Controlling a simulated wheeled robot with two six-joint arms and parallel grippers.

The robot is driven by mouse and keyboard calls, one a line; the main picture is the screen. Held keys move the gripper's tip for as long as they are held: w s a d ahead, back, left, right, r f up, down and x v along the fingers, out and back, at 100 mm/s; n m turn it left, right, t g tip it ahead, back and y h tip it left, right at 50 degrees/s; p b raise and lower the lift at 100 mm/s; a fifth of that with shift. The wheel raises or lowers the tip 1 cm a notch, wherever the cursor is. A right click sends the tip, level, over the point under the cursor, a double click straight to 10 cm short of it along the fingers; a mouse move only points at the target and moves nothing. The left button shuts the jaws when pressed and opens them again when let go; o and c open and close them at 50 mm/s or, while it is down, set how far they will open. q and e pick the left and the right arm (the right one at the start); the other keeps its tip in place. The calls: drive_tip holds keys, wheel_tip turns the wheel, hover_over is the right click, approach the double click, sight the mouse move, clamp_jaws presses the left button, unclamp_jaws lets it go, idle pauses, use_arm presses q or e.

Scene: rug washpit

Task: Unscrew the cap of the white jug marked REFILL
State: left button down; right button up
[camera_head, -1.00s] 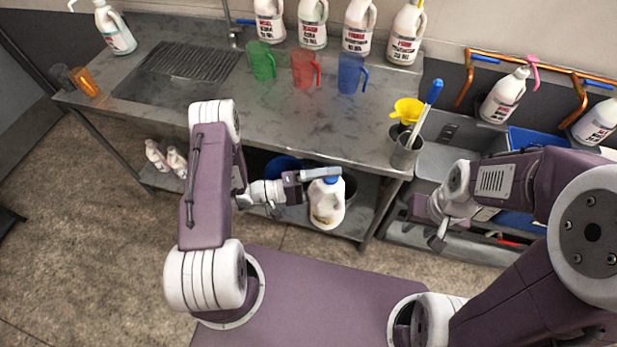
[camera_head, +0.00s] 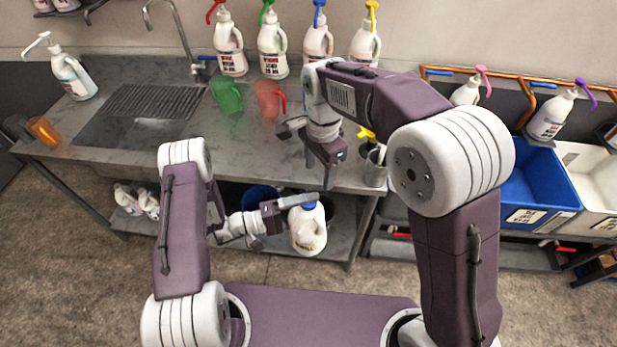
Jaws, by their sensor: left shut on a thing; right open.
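A white jug (camera_head: 309,235) with a blue cap (camera_head: 309,205) is in front of the bench, low in the middle of the head view. Its dark label is too small to read. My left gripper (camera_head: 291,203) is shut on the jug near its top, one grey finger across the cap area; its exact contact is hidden. The jug is upright. My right gripper (camera_head: 318,165) is open and empty, pointing down above the jug, with a gap between them. The blue measuring cup is not visible behind my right arm.
The steel bench (camera_head: 240,140) holds a green cup (camera_head: 227,95), a red cup (camera_head: 268,98) and several pump bottles at the wall. A steel beaker (camera_head: 375,168) stands at the bench's right end. A blue basin (camera_head: 530,185) is at right.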

drive_tip(key=shift+s+a+f+n, duration=0.2)
drive_tip(key=shift+s+a+f, duration=0.1)
drive_tip(key=shift+s+a, duration=0.3)
drive_tip(key=shift+s+a+f+n, duration=0.2)
drive_tip(key=shift+s+a+f, duration=0.1)
drive_tip(key=shift+s+a, duration=0.25)
approach(309, 222)
drive_tip(key=w+f, duration=0.3)
drive_tip(key=shift+w+a+f, duration=0.1)
drive_tip(key=shift+w+f, duration=0.05)
drive_tip(key=shift+w, duration=0.15)
drive_tip(key=c, duration=1.2)
drive_tip(key=o, duration=1.3)
wheel_tip(309, 222, up, 8)
drive_tip(key=shift+r, duration=0.1)
drive_tip(key=shift+c, duration=0.5)
wheel_tip(309, 222, down, 8)
drive_tip(key=shift+f, duration=0.1)
